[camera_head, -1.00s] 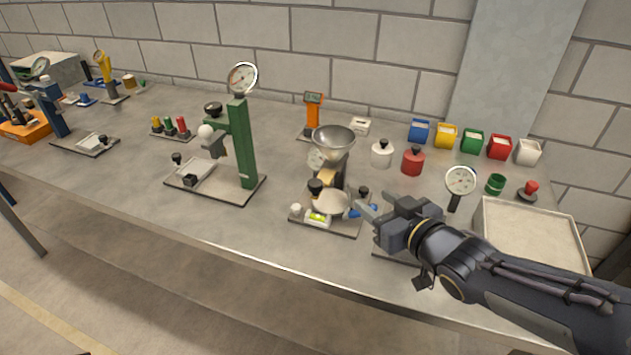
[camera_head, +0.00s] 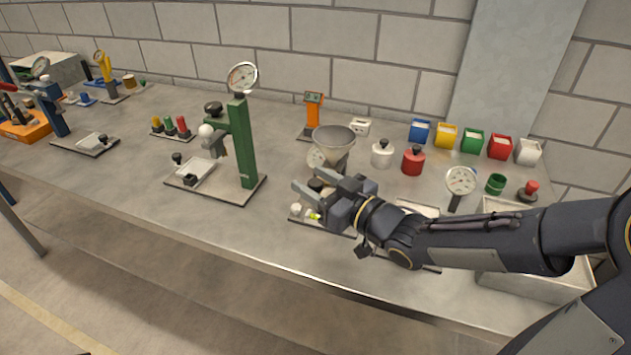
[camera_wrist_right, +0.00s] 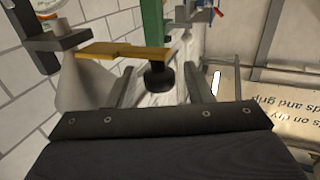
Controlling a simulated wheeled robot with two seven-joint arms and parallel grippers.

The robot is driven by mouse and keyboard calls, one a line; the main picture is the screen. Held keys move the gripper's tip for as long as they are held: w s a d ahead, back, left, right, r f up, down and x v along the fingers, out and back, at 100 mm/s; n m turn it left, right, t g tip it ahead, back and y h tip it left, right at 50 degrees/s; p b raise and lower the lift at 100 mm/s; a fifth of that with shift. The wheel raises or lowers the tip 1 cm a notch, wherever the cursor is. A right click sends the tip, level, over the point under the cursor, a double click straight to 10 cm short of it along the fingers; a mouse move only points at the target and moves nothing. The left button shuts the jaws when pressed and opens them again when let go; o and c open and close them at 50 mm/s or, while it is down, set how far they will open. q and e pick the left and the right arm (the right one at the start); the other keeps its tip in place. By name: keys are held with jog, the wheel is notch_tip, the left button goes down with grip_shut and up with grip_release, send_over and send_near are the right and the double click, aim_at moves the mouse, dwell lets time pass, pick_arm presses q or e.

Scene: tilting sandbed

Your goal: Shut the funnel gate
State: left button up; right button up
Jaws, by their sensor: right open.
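The grey metal funnel (camera_head: 334,140) stands on a small bench stand near the middle in the head view. Its gate is a flat yellow plate (camera_wrist_right: 125,52) in the right wrist view, with a black knob (camera_wrist_right: 158,77) on it. My right gripper (camera_head: 306,179) is at the stand just below the funnel, fingers pointing left. It is open, and in the right wrist view its fingers (camera_wrist_right: 163,90) lie on either side of the knob, with gaps showing. In the head view the gripper hides most of the gate; the knob (camera_head: 316,184) shows between the fingers. My left gripper is not in view.
A green press (camera_head: 243,145) with a dial stands to the left. White (camera_head: 381,155) and red (camera_head: 413,161) lidded pots and several coloured bins stand behind to the right. A dial gauge (camera_head: 460,181) stands near my right arm. The front left tabletop is clear.

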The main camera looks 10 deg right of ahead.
jog(key=shift+c, duration=0.4)
grip_shut()
jog(key=shift+w+d, duration=0.4)
jog(key=shift+w, duration=0.2)
jog(key=shift+w+d, duration=0.4)
jog(key=shift+w, duration=0.2)
jog(key=shift+o, duration=0.4)
grip_release()
jog(key=shift+s, duration=0.1)
jog(key=v, duration=0.7)
jog(key=shift+s+d, duration=0.2)
jog(key=shift+s, duration=0.1)
jog(key=shift+f, duration=0.1)
jog(key=shift+c, duration=0.4)
